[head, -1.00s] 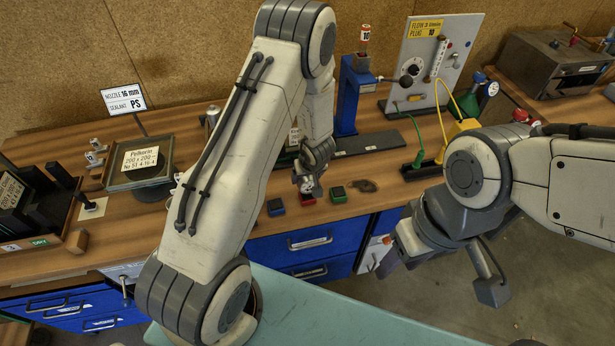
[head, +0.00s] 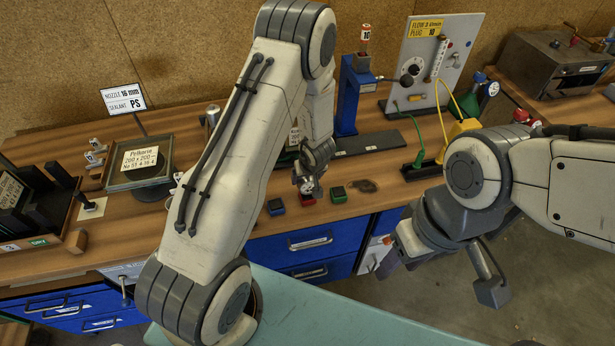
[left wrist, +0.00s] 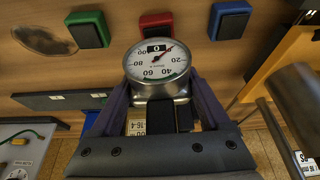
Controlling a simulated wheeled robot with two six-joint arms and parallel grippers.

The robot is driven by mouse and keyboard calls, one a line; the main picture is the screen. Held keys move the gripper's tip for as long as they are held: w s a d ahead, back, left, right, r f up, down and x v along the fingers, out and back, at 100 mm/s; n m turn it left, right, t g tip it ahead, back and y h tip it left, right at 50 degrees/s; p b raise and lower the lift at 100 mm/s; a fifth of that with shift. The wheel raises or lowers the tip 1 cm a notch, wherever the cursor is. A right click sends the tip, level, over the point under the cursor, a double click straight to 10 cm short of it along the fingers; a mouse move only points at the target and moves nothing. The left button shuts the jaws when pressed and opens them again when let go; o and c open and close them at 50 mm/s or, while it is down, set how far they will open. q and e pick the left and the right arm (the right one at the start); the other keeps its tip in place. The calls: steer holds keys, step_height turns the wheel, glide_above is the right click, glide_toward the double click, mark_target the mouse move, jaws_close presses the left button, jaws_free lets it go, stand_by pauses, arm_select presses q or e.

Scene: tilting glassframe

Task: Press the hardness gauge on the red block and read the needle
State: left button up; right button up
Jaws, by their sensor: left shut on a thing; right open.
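The red block (head: 307,200) sits near the bench's front edge, between a blue block (head: 275,207) and a green block (head: 338,195). The left gripper (head: 308,183) is right above the red block in the head view. In the left wrist view the left gripper (left wrist: 158,100) is shut on the round hardness gauge (left wrist: 148,70). Its white dial faces the camera, with the needle toward the upper right and a 0 in its window. The gauge partly covers the red block (left wrist: 156,21); contact cannot be told. The right gripper (head: 443,268) is open and empty, in front of the bench.
A blue stand (head: 347,100) and a grey flow panel (head: 432,62) with green and yellow leads stand behind. A framed glass plate (head: 140,160) and a dark rack lie to the left. A dark oval patch (left wrist: 44,40) lies beside the green block.

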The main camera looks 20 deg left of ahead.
arm_select(q)
steer(key=shift+f+b, duration=0.3)
steer(key=shift+f, duration=0.1)
stand_by(0.7)
steer(key=shift+r, duration=0.1)
step_height(320, 180, up, 7)
steer(key=p, duration=0.8)
stand_by(0.9)
